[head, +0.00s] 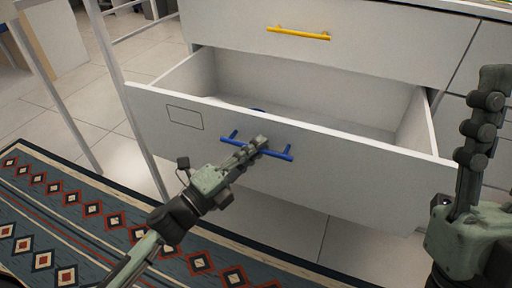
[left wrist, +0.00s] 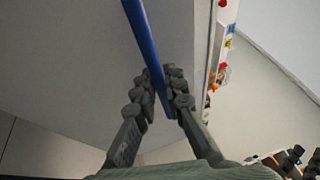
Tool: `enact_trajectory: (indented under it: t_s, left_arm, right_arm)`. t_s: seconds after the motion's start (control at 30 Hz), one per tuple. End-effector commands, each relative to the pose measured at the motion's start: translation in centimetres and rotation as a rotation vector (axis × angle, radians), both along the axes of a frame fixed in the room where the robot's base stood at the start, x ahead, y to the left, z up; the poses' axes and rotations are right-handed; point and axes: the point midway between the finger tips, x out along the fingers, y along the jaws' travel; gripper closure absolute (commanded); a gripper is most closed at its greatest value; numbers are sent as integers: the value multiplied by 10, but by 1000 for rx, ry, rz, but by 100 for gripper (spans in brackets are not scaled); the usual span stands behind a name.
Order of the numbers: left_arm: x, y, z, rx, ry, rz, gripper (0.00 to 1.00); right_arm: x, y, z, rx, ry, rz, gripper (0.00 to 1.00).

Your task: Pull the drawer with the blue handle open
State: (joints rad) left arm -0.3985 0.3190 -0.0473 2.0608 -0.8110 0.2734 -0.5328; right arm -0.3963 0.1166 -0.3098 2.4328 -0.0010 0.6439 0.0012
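The drawer with the blue handle (head: 330,172) is pulled well out, and its inside shows. Its blue handle (head: 230,142) is a bar across the white front. My left gripper (head: 258,146) is at the middle of the bar. In the left wrist view, the fingers of my left gripper (left wrist: 158,88) close in on both sides of the blue handle (left wrist: 143,38), with the bar between the fingertips. My right gripper (head: 483,115) is at the right edge, away from the handle; its fingers overlap from this side, so its opening cannot be judged.
A closed white drawer with a yellow handle (head: 298,33) is above. A small dark blue thing (head: 257,109) lies inside the open drawer, mostly hidden by its front. A patterned rug (head: 110,225) covers the floor in front. A thin white post (head: 130,95) stands left of the drawer.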

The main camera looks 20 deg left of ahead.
Motion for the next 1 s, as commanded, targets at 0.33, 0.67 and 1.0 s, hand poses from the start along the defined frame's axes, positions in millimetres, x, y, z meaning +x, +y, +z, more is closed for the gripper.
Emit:
enact_trajectory:
  t_s: [0.33, 0.67, 1.0]
  left_arm:
    - [0, 0, 0, 0, 0, 0, 69]
    - [-26, 12, -7, -3, 6, 2, 69]
    - [-88, 41, -19, -1, 4, 2, 69]
  right_arm:
    - [2, 1, -3, -1, 5, 0, 60]
    - [1, 0, -1, 3, 1, -3, 60]
    - [1, 0, -1, 2, 2, -1, 60]
